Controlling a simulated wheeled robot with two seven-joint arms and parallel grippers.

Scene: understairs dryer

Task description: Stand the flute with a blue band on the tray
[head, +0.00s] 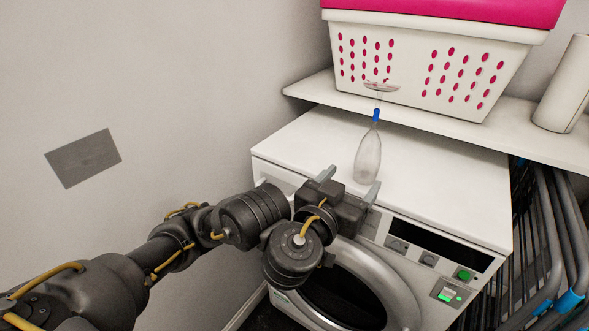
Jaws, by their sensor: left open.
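The flute with a blue band (367,160) is clear glass and stands upside down on the white top of the dryer, near its front edge. Its bowl is at the bottom, the blue band is on the stem, and its round foot is uppermost. My left gripper (350,182) is open at the dryer's front edge, its fingers pointing toward the flute. The flute's lower end shows close to the right finger; I cannot tell whether they touch. I cannot make out a tray in this view. My right gripper is not in view.
The dryer (440,192) has clear top surface around the flute. Behind it, a white shelf (420,118) bears a white basket (430,65) with a pink top and a white cylinder (562,85). Dark racks (545,230) stand at right. A grey rectangle (83,158) is on the left wall.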

